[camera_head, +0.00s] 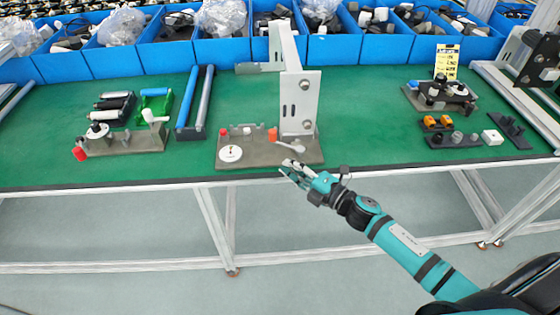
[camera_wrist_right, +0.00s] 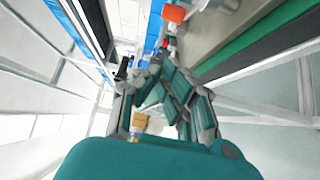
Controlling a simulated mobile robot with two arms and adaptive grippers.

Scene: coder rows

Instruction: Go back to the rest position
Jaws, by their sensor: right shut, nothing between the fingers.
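My right gripper (camera_head: 296,172) is in front of the table's front edge in the head view, just below the middle fixture. Its teal arm comes in from the lower right. In the right wrist view the fingers (camera_wrist_right: 158,75) are closed together with nothing between them. The gripper is apart from the parts on the table, as far as the views show. My left gripper is in neither view.
A green-topped table (camera_head: 350,110) spans the head view. A grey fixture base (camera_head: 265,158) with an upright white bracket (camera_head: 299,100) stands near its front edge. Other fixtures stand left (camera_head: 120,142) and right (camera_head: 440,98). Blue bins (camera_head: 230,52) line the back. The floor in front is clear.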

